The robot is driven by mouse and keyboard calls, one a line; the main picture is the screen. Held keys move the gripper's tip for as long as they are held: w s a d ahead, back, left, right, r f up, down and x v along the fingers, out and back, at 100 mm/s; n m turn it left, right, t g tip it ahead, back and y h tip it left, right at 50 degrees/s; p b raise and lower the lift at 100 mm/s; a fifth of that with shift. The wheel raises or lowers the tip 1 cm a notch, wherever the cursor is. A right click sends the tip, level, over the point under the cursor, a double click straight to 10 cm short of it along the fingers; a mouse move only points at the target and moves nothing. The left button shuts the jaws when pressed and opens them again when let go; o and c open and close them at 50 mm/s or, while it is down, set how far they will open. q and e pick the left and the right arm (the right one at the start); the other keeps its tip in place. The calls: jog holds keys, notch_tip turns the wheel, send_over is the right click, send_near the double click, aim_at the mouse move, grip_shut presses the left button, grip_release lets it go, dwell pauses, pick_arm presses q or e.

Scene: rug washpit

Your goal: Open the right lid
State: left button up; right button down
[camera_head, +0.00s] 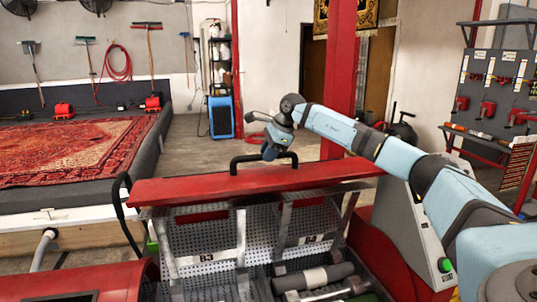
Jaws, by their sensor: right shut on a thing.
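The right lid (210,187) is a long red panel with a black bar handle (236,163) on its upper side. It sits raised above an open bay, and the grey perforated metal (205,235) inside shows below it. My right gripper (269,154) reaches in from the right and is shut on the handle. The fingers hide part of the handle, and the lid's exact tilt is hard to tell. My left gripper is out of view.
Dark rolls or tools (315,278) lie in the bay at the bottom. Another red panel (95,280) is at lower left. A red post (343,80) rises behind the lid. Open floor lies behind.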

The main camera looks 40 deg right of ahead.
jog(key=shift+s+a+f, duration=0.1)
jog(key=shift+s+a, duration=0.1)
jog(key=shift+s, duration=0.25)
jog(key=shift+w, duration=0.1)
jog(key=c, duration=1)
grip_release()
jog(key=shift+o, duration=0.2)
jog(key=v, duration=1.4)
jog(key=shift+b, duration=0.45)
jog(key=shift+f, duration=0.1)
